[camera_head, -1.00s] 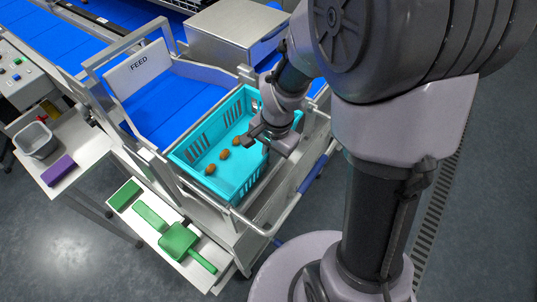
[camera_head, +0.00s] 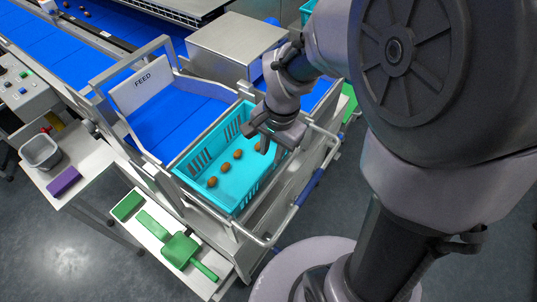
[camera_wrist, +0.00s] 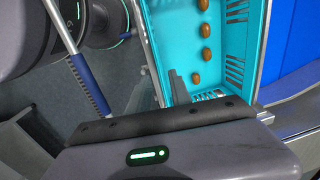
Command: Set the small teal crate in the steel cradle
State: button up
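The small teal crate (camera_head: 222,202) holds several brown dates. It sits within the steel cradle (camera_head: 262,237) at the end of the feed belt, and looks level. Its underside and seating are hidden. My gripper (camera_head: 257,140) is over the crate's far right end, with its fingers pointing down. In the wrist view, the crate (camera_wrist: 180,40) shows beyond my gripper (camera_wrist: 160,95). The fingertips look spread, one over the crate's inside and one near the outside of its wall. I see no firm contact with the wall.
A FEED sign (camera_head: 143,84) and frame stand left of the crate, and a steel box (camera_head: 235,45) behind it. A rail (camera_head: 300,205) runs along the right. Green tools (camera_head: 180,248) lie on a front shelf. Another teal crate (camera_head: 307,10) shows at the top.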

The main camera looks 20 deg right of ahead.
jog(key=s+a+r+n+t, duration=0.2)
jog(key=s+r+n, duration=0.1)
jog(key=s+r, duration=0.3)
jog(key=s+a+r+n+t+y, duration=0.1)
jog(key=s+a+r+n+t, duration=0.1)
jog(key=s+r, duration=0.3)
notch_tip(320, 180, up, 4)
jog(key=shift+s+a+f+n+t, duration=0.2)
jog(key=shift+s+a+n+t, duration=0.15)
jog(key=shift+n, duration=0.35)
jog(key=shift+f+b, duration=2.6)
jog(key=shift+f, duration=0.15)
